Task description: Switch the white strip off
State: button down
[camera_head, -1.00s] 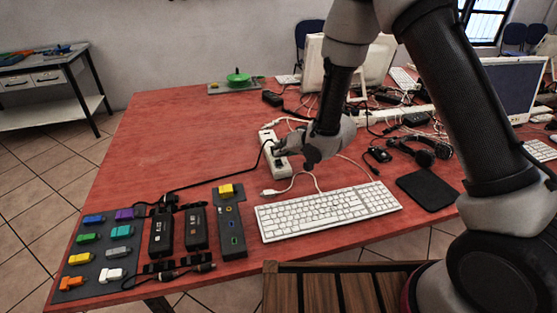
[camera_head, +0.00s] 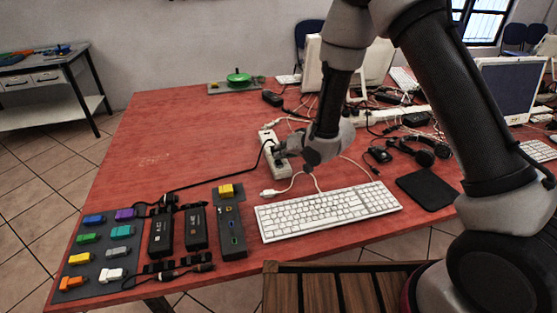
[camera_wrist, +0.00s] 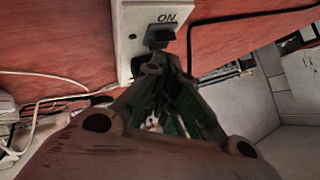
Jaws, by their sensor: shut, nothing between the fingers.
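The white strip (camera_head: 268,140) lies on the red table behind the keyboard, with a black cable at its side. In the wrist view the end of the strip (camera_wrist: 131,45) shows an "ON" label and a dark rocker switch (camera_wrist: 160,36). My gripper (camera_head: 281,151) is at the strip, and its closed fingertips (camera_wrist: 165,64) are right beside the switch. I cannot tell whether they touch it. The fingers hide part of the strip. Which way the rocker is tilted is not clear.
A white keyboard (camera_head: 327,209) lies in front of the strip. A grey hub (camera_head: 231,236) and black adapters (camera_head: 160,231) stand at the front left. Headphones (camera_head: 424,150) and loose cables lie to the right. The table's left middle is mostly clear.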

jog(key=shift+r, duration=0.15)
jog(key=shift+s+r, duration=0.1)
jog(key=shift+r, duration=0.5)
jog(key=shift+s+d+r, duration=0.1)
jog(key=shift+s+r, duration=0.1)
jog(key=shift+r, duration=1.05)
jog(key=shift+s+r, duration=0.2)
jog(key=shift+r, duration=1.05)
